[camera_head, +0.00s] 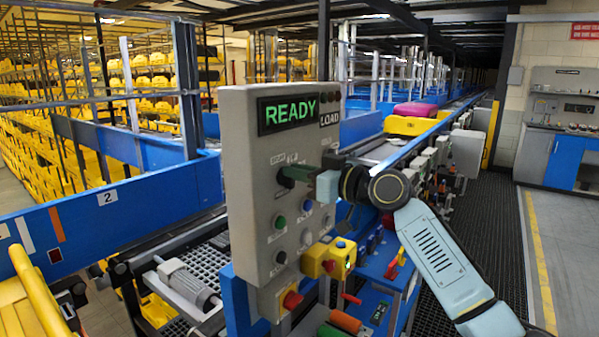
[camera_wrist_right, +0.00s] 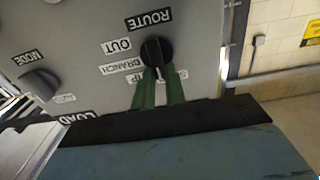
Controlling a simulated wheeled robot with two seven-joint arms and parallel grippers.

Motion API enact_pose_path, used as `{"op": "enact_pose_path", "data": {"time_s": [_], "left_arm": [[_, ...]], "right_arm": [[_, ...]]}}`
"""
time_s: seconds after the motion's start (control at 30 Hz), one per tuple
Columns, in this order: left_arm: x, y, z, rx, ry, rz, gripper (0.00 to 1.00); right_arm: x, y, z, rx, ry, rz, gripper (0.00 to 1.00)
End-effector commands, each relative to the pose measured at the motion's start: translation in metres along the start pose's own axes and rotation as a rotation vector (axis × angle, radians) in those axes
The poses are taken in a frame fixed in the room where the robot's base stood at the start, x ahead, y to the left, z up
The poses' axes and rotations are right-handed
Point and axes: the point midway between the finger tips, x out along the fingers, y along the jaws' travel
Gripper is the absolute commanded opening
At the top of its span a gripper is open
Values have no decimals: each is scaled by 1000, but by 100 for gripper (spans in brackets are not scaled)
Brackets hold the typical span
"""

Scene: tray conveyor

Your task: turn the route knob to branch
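The grey control panel (camera_head: 244,150) stands in the middle of the head view, with a green READY display (camera_head: 288,112). In the right wrist view, the black route knob (camera_wrist_right: 156,51) sits below the ROUTE label, beside the OUT and BRANCH labels. My right gripper (camera_wrist_right: 160,74) has its two green fingers close together on either side of the knob's grip, with a narrow gap between them. In the head view, my right gripper (camera_head: 285,175) reaches the panel from the right and hides the knob. The knob's exact pointing is hard to tell. My left gripper is not in view.
A mode knob (camera_wrist_right: 39,84) is near the route knob. Several buttons and a yellow box with a red button (camera_head: 291,300) sit lower on the panel. The conveyor with a yellow tray (camera_head: 408,126) runs behind. The dark floor mat (camera_head: 505,215) at right is clear.

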Motion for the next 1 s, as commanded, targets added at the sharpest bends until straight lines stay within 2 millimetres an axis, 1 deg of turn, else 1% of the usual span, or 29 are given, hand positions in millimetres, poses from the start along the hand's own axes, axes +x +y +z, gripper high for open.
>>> {"op": "enact_pose_path", "data": {"time_s": [0.27, 0.47, 0.67, 1.0], "left_arm": [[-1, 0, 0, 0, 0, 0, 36], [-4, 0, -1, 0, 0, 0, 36], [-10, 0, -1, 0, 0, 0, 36], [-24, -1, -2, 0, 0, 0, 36]], "right_arm": [[0, 0, 0, 12, -1, 0, 0], [0, 1, 0, 79, 0, 0, 0], [0, 4, 0, 220, -1, 0, 0], [0, 9, 1, 541, -1, 0, 0]]}}
